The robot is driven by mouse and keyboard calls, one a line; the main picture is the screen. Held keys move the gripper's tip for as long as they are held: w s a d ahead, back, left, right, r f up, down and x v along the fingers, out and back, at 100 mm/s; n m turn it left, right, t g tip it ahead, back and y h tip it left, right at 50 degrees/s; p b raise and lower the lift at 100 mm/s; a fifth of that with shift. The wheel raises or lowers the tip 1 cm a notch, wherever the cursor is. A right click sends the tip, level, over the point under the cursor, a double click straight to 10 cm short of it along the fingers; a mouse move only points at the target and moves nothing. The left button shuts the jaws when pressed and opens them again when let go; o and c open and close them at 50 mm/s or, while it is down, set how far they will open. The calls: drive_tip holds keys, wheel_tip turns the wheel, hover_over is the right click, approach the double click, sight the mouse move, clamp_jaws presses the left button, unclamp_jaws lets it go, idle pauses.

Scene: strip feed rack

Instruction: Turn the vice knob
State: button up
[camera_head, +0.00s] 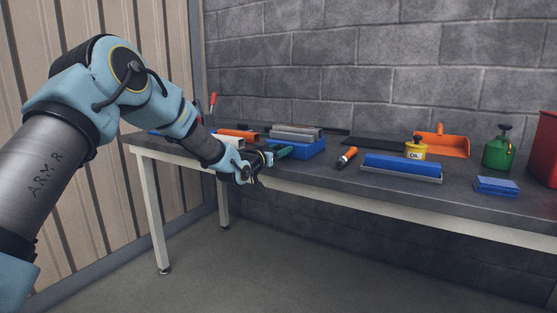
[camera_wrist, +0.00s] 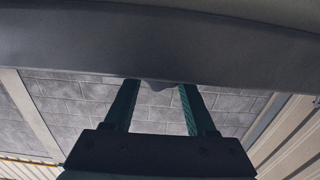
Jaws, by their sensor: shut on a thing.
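The vice (camera_head: 297,142) stands near the left end of the bench, with a blue body and grey metal on top. My gripper (camera_head: 286,152) reaches in from the left at the bench's front edge, its teal fingers against the vice's near left side. In the wrist view the two fingers of my gripper (camera_wrist: 159,86) stand apart, their tips at a broad dark grey band. A small grey bump, which looks like the vice knob (camera_wrist: 160,85), shows between the tips. My gripper is shut on it. In the head view the knob is hidden by my gripper.
On the bench (camera_head: 340,181) lie an orange-handled tool (camera_head: 346,156), a blue block on a grey base (camera_head: 401,167), a yellow oil can (camera_head: 415,149), an orange dustpan (camera_head: 440,141), a green can (camera_head: 497,150) and a blue box (camera_head: 497,186). The floor in front is clear.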

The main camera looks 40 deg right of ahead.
drive_tip(key=m+b, duration=0.4)
drive_tip(key=b, duration=0.1)
drive_tip(key=shift+s+f, duration=0.25)
drive_tip(key=shift+f, duration=0.05)
drive_tip(key=m+b, duration=0.3)
drive_tip(key=shift+r, duration=0.1)
drive_tip(key=shift+s+m+b, duration=0.1)
drive_tip(key=shift+m+b, duration=0.2)
drive_tip(key=shift+m, duration=0.1)
drive_tip(key=o, duration=1.4)
drive_tip(key=shift+c, duration=0.2)
